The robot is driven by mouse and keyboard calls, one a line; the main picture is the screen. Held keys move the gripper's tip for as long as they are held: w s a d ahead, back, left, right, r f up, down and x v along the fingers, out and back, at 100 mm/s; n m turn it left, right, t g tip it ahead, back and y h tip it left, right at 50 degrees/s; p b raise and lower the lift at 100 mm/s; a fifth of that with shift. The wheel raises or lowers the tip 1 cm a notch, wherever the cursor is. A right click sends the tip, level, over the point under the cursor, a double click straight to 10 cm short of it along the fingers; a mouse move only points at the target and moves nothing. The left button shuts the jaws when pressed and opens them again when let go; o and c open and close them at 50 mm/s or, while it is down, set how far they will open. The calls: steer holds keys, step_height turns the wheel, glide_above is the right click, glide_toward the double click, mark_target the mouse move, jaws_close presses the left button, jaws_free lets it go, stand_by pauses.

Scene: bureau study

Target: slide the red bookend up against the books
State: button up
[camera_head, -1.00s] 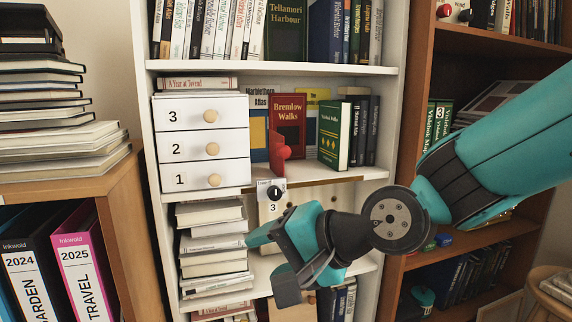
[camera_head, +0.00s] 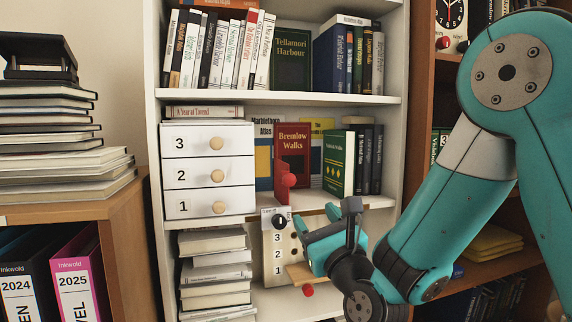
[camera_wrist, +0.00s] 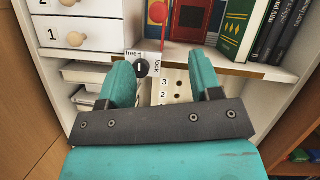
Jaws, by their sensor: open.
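The red bookend (camera_head: 284,181), with a round red knob, stands upright near the front of the middle shelf, right of the white drawers. In the wrist view the bookend (camera_wrist: 158,13) is at the top, cut by the frame edge. Behind it stands the red Bremlow Walks book (camera_head: 293,143). To its right a green book (camera_head: 337,162) leans near dark upright books (camera_head: 367,160), with a gap between bookend and green book. My gripper (camera_head: 318,236) is open and empty, in front of and below the shelf edge, apart from the bookend. Its two teal fingers show in the wrist view (camera_wrist: 160,70).
A pale panel (camera_head: 271,252) with a black dial and numbers hangs below the shelf edge, close to my fingers. White drawers (camera_head: 236,172) with wooden knobs stand left of the bookend. Stacked books (camera_head: 214,265) fill the lower shelf's left. The shelf front right of the bookend is bare.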

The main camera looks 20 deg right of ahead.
mark_target(292, 182)
steer(key=p+x, duration=0.5)
steer(key=x, duration=0.2)
steer(key=p+x, duration=0.5)
steer(key=x, duration=0.2)
steer(key=shift+s+r+p, duration=0.1)
steer(key=shift+r+p, duration=0.1)
steer(key=shift+p, duration=0.1)
steer(key=shift+w+a+p, duration=0.1)
steer(key=shift+w+p, duration=0.35)
steer(key=shift+w, duration=0.1)
